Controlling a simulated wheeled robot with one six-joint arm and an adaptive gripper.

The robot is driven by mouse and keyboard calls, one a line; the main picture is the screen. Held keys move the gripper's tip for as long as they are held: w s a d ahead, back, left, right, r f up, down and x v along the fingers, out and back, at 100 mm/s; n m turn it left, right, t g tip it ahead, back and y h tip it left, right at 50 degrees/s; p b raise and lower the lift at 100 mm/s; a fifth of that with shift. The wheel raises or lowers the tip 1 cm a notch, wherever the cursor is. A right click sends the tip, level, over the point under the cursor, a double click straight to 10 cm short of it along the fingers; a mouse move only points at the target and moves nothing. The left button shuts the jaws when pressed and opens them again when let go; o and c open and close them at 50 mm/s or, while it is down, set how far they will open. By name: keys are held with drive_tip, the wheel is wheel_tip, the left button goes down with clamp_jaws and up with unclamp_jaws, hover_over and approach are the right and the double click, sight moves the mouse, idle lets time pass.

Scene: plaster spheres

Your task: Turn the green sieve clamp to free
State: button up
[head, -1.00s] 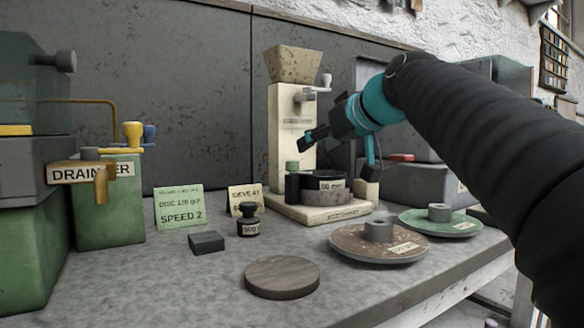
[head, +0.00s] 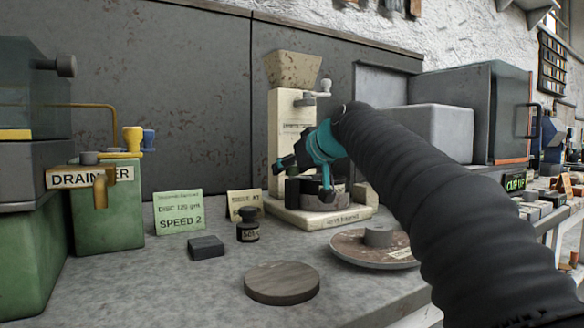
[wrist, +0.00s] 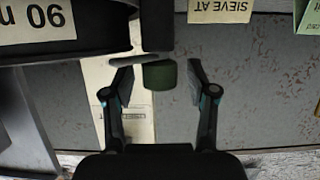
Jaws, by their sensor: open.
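My gripper (wrist: 158,80) is open, with one fingertip on each side of the clamp in the wrist view and a visible gap on both sides. The dark round sieve (wrist: 75,45) with a "90" label is left of my fingers in the wrist view.
A "SIEVE AT" card (wrist: 220,8) stands close by. A black weight (head: 248,229), a dark block (head: 206,247), a round disc (head: 282,284) and a brown plate (head: 350,250) are on the bench. The green drainer (head: 108,215) stands left. The bench's front left is clear.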

clamp_jaws()
drive_tip(key=shift+r+m+t+h+p, duration=0.15)
drive_tip(key=shift+m+t+h+p, duration=0.25)
drive_tip(key=shift+m+p, duration=0.15)
drive_tip(key=shift+a+m+h+p, duration=0.1)
drive_tip(key=shift+m+h+p, duration=0.15)
drive_tip(key=shift+h+p, duration=0.1)
drive_tip(key=shift+m+t+h+p, duration=0.5)
drive_tip(key=shift+m+h+p, duration=0.1)
drive_tip(key=shift+m+h, duration=0.25)
drive_tip(key=shift+f+m+t+h+b, duration=0.2)
drive_tip(key=shift+m+t+h+b, duration=0.15)
drive_tip(key=shift+m+h, duration=2.3)
drive_tip(key=shift+h, duration=0.55)
